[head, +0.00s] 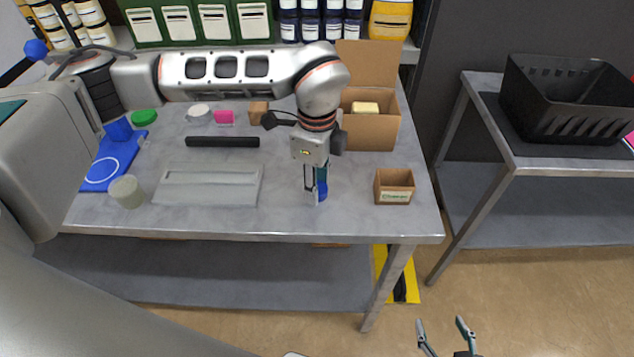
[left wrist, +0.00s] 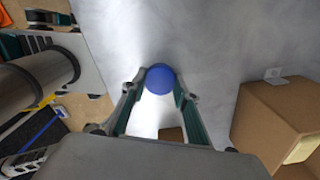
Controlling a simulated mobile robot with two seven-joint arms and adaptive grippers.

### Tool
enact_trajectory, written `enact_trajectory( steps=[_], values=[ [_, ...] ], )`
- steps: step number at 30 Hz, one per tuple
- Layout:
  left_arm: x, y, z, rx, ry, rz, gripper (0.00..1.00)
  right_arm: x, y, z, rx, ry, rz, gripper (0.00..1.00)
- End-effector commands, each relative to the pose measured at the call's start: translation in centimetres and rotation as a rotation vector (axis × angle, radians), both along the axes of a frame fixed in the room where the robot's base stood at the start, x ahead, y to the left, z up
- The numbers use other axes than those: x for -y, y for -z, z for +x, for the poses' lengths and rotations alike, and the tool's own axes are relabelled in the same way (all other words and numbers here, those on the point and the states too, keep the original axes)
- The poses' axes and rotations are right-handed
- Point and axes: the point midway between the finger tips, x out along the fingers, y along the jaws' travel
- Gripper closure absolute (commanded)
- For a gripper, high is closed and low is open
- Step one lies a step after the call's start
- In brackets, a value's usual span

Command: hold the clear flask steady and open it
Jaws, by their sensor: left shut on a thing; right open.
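A round blue cap (left wrist: 160,79) sits between the fingertips of my left gripper (left wrist: 153,92) in the left wrist view. I take it as the clear flask's cap; the flask's body is hard to make out. In the head view, my left gripper (head: 316,190) points down near the table's front edge, shut around the blue-topped thing (head: 322,186), which looks upright. My right gripper (head: 443,334) is open and empty at the bottom of the head view, in front of the table and away from the flask.
On the grey table (head: 290,222) are a small cardboard box (head: 394,195), a larger open carton (head: 372,132), a grey tray (head: 208,195), a black bar (head: 222,141) and a pale cup (head: 126,192). A side table holds a black crate (head: 570,110). Table surface near the flask is clear.

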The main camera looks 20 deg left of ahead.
Motion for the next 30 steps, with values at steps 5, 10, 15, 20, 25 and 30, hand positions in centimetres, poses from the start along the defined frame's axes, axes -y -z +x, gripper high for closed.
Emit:
enact_trajectory(
  steps=[5, 10, 15, 20, 25, 30],
  values=[
    [0.0, 0.3, 0.0, 0.0, 0.0, 0.0, 0.63, 0.0, 0.3, 0.0, 0.0, 0.0, 0.0, 0.42],
    [0.0, 0.2, 0.0, 0.0, 0.0, 0.0, 0.54, 0.0, 0.3, 0.0, 0.0, 0.0, 0.0, 0.42],
    [0.0, 0.2, 0.0, 0.0, 0.0, 0.0, 0.54, 0.0, 0.2, 0.0, 0.0, 0.0, 0.0, 0.42],
    [0.0, -0.4, 0.1, 0.002, 0.0, 0.0, 0.54, 0.0, -0.1, 0.0, 0.0, 0.0, 0.0, 0.42],
    [0.0, -3.1, 0.1, 0.004, -0.002, 0.001, 0.54, 0.0, 0.4, 0.0, 0.001, 0.0, 0.001, 0.42],
    [0.0, -6.7, 0.1, 0.004, -0.002, 0.001, 0.54, 0.0, 1.0, -0.1, -0.001, 0.001, 0.0, 0.42]
  ],
)
